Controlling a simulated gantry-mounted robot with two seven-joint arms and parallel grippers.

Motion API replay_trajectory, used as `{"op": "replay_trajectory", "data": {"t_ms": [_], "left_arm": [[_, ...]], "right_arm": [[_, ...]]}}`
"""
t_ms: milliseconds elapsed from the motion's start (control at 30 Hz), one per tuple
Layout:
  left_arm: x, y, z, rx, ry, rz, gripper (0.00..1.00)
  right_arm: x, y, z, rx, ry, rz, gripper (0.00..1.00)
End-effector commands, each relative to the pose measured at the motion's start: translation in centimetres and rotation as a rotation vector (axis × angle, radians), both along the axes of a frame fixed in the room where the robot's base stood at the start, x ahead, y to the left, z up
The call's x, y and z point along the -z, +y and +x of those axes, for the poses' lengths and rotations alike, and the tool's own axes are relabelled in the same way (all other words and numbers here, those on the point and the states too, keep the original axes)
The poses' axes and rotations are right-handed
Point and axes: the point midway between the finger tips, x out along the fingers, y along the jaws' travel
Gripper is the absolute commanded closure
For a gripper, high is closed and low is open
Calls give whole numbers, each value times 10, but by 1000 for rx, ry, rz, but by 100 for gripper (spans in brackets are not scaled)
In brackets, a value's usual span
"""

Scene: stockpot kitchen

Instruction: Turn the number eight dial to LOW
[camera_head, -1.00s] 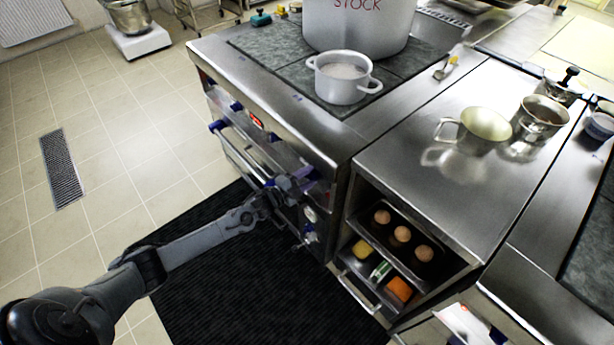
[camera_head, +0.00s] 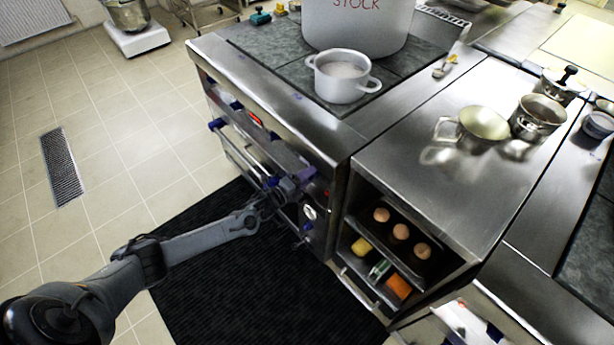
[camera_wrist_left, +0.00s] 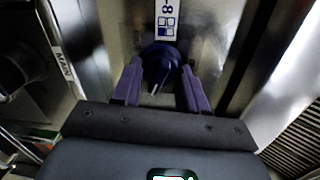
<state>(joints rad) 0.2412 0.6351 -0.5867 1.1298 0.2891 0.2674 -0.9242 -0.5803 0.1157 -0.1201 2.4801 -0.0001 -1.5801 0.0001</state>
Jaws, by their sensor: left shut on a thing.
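The number eight dial (camera_wrist_left: 160,68) is a dark blue round knob on a steel panel, seen in the left wrist view. Just above it is a white label (camera_wrist_left: 167,18) with an 8 and small blue squares. My left gripper (camera_wrist_left: 160,92) has its two purple fingers on either side of the dial, shut on it. In the head view my left gripper (camera_head: 296,184) is at the stove's front, and my own gripper hides the dial there. The dial's exact setting cannot be read. My right gripper is not in view.
A large stockpot (camera_head: 358,28) and a small white pot (camera_head: 343,80) stand on the cooktop. Blue knobs and a rail line the stove front. To the right is an open shelf with a tray (camera_head: 427,262) of round brown items. A black mat (camera_head: 225,295) covers the floor.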

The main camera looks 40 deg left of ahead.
Motion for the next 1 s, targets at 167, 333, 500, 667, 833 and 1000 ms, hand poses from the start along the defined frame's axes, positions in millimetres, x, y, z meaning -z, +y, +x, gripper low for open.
{"op": "replay_trajectory", "data": {"t_ms": [167,333,500,667,833,1000], "left_arm": [[0,0,0,0,0,6,88],[1,0,0,0,0,5,88],[0,0,0,0,0,5,42],[0,0,0,0,0,5,31],[0,0,0,0,0,5,31],[-1,2,-8,-1,0,5,31]], "right_arm": [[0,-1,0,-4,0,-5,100],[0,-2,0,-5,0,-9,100],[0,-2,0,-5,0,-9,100],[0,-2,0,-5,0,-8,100],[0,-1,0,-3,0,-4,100],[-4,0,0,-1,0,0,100]]}}
